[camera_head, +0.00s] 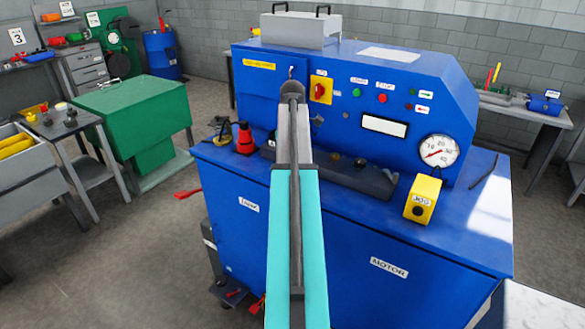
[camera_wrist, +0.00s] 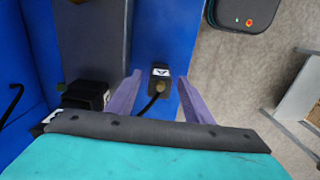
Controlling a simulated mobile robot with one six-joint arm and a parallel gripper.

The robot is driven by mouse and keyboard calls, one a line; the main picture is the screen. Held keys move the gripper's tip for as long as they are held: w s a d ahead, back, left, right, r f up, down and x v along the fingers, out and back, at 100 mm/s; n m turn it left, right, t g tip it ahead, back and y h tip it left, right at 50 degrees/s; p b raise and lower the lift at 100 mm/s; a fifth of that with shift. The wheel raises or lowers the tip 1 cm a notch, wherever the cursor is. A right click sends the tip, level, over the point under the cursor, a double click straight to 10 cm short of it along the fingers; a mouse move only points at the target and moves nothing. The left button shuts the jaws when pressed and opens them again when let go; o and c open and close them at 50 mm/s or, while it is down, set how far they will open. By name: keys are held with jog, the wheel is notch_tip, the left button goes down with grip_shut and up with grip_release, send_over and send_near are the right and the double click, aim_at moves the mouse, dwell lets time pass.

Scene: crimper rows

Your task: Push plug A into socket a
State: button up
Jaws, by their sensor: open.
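In the wrist view, a small black plug (camera_wrist: 160,72) with a white label marked A and a brass-coloured end lies on a blue surface. A black cable runs from it. My gripper (camera_wrist: 160,80) is open, its two purple fingers on either side of the plug, with visible gaps. I cannot tell its height above the plug. A black block (camera_wrist: 84,96) with a white label lies left of the left finger; I cannot tell whether it is socket a. In the head view my arm covers the middle of the blue machine, and my fingers and the plug cannot be made out.
The blue machine (camera_head: 240,235) carries a pressure gauge (camera_head: 438,151), a yellow box (camera_head: 422,198) and a red and black bottle (camera_head: 245,139) on its top. A grey block (camera_wrist: 94,38) rises left of the plug. Floor shows right of the blue strip.

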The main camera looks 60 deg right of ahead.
jog(key=shift+f, duration=0.9)
jog(key=shift+c, duration=0.2)
grip_shut()
jog(key=shift+r, duration=0.15)
jog(key=shift+d+r+b, duration=0.1)
jog(key=shift+r+b, duration=0.6)
jog(key=shift+r, duration=0.75)
jog(key=shift+s+r, duration=0.1)
jog(key=shift+r, duration=0.05)
jog(key=s+a+r+b, duration=0.1)
jog(key=s+a+b, duration=0.2)
jog(key=s+a, duration=0.6)
jog(key=shift+s+a+r, duration=0.3)
jog(key=shift+s+a, duration=0.05)
jog(key=shift+a, duration=1.55)
